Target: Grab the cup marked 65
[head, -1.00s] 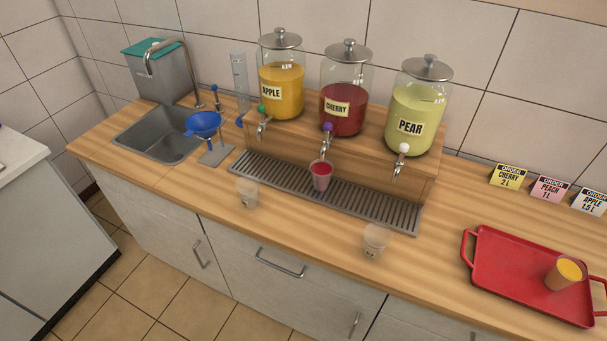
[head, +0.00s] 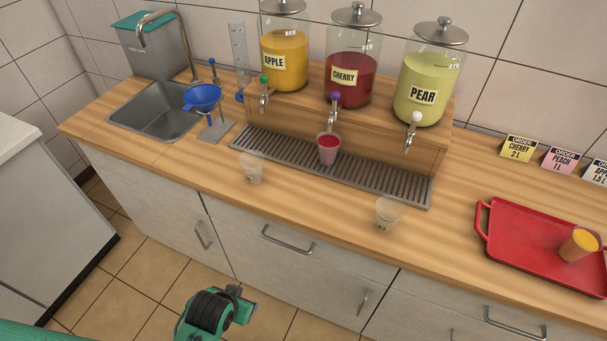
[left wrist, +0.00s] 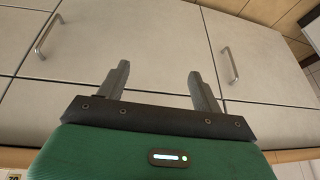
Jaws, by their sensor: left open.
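Two clear empty cups stand on the wooden counter: the left cup (head: 251,172) in front of the drip tray's left part, the right cup (head: 388,216) near the counter's front edge. Each has a small mark too small to read in the head view. A cup of red drink (head: 328,149) stands on the drip tray under the cherry tap. A cup of orange drink (head: 579,245) is on the red tray. My left gripper (left wrist: 158,72) is open and empty, before the cabinet fronts. My green and black left arm shows below the counter in the head view. My right gripper is out of view.
The drip tray (head: 283,166) lies below the apple, cherry and pear dispensers. A sink (head: 165,112) and blue funnel (head: 202,97) are at left, the red tray (head: 510,241) at right. The cabinet handles (head: 287,241) stick out below the counter edge.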

